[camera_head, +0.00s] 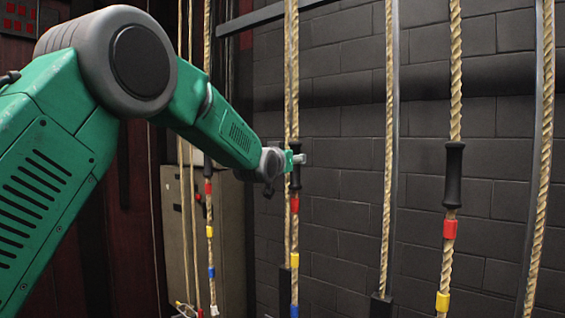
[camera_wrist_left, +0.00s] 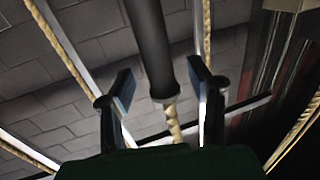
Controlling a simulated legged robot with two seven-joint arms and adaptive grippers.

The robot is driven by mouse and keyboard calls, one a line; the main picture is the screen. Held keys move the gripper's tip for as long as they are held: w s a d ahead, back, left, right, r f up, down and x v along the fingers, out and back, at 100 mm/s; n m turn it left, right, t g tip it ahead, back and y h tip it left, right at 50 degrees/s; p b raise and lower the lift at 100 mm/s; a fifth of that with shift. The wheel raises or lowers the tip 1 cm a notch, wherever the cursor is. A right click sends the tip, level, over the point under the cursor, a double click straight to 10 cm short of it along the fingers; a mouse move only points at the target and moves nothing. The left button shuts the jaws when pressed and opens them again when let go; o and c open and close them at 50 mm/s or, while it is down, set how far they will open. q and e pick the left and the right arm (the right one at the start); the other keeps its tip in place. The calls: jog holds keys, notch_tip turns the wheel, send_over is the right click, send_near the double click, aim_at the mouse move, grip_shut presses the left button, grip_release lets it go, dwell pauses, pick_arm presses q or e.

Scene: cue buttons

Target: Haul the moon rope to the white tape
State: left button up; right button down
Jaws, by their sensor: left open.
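A rope (camera_head: 288,90) with a black handle (camera_head: 295,178) hangs in the middle of the head view, with red tape (camera_head: 294,205) and yellow tape (camera_head: 294,260) below the handle. My left gripper (camera_head: 296,160) is at this handle. In the left wrist view the black handle (camera_wrist_left: 150,45) lies between the two spread fingers, with gaps on both sides. No moon mark can be made out on any rope. A small white band (camera_head: 214,310) shows low on the left rope (camera_head: 210,232); the middle rope's lower part is cut off. My right gripper is not in view.
Another handled rope (camera_head: 455,70) with a black handle (camera_head: 453,175), red and yellow tape hangs at right. Plain ropes (camera_head: 389,130) and metal posts stand between. A dark brick wall (camera_head: 340,120) is behind; a grey cabinet (camera_head: 180,230) stands at left.

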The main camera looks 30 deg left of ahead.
pick_arm(q)
jog(key=s+d, duration=0.1)
jog(key=s, duration=0.7)
jog(key=shift+d, duration=0.25)
jog(key=shift+f, duration=0.1)
dwell(0.4)
